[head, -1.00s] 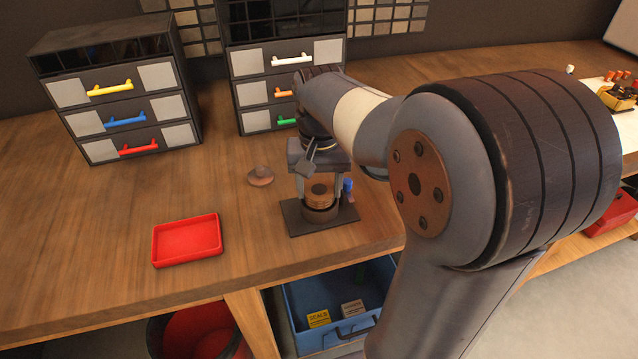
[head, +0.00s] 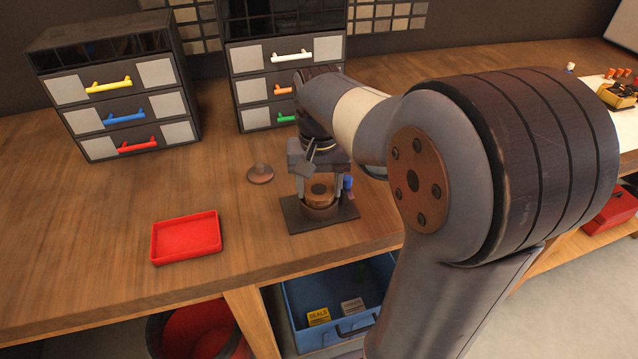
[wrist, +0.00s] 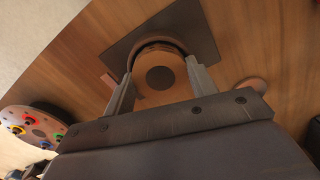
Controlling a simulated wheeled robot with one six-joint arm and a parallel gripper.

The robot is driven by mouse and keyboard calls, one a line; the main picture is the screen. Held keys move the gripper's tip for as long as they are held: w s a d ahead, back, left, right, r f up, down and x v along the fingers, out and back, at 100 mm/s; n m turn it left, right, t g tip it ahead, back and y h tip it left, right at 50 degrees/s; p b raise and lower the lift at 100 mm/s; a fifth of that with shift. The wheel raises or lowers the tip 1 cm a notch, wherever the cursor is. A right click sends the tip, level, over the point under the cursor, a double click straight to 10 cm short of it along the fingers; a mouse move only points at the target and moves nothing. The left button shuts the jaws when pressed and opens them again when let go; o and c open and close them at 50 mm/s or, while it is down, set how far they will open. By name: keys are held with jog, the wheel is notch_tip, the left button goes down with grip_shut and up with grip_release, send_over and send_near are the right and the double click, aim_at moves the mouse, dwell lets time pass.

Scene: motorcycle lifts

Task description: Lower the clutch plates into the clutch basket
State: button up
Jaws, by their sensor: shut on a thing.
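The clutch plates (head: 319,189) are a round tan stack with a dark centre. The clutch basket (head: 320,212) is a dark brown round cup on a dark square base plate (head: 293,215). My gripper (head: 319,184) points down over the basket and is shut on the plates, one finger on each side. In the wrist view the plates (wrist: 160,66) show between the two fingers, with the basket rim (wrist: 159,41) curving behind them. The stack sits at the basket's mouth, its lower part hidden by the basket wall. I cannot tell whether it touches the bottom.
A brown round knobbed part (head: 260,173) lies left of the base plate, and a small blue item (head: 348,184) stands right of the gripper. A red tray (head: 186,238) lies front left. Drawer cabinets (head: 115,90) stand behind. The bench between tray and cabinets is clear.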

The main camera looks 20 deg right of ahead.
jog(key=o, duration=1.3)
jog(key=r, duration=0.5)
jog(key=r+p, duration=0.1)
jog(key=r, duration=0.5)
jog(key=shift+a, duration=0.2)
jog(key=shift+f, duration=0.1)
notch_tip(320, 180, down, 8)
jog(key=shift+d+r+b, duration=0.15)
jog(key=shift+r+b, duration=0.05)
jog(key=shift+b, duration=0.15)
jog(key=shift+s+f, duration=0.1)
jog(key=shift+f, duration=0.1)
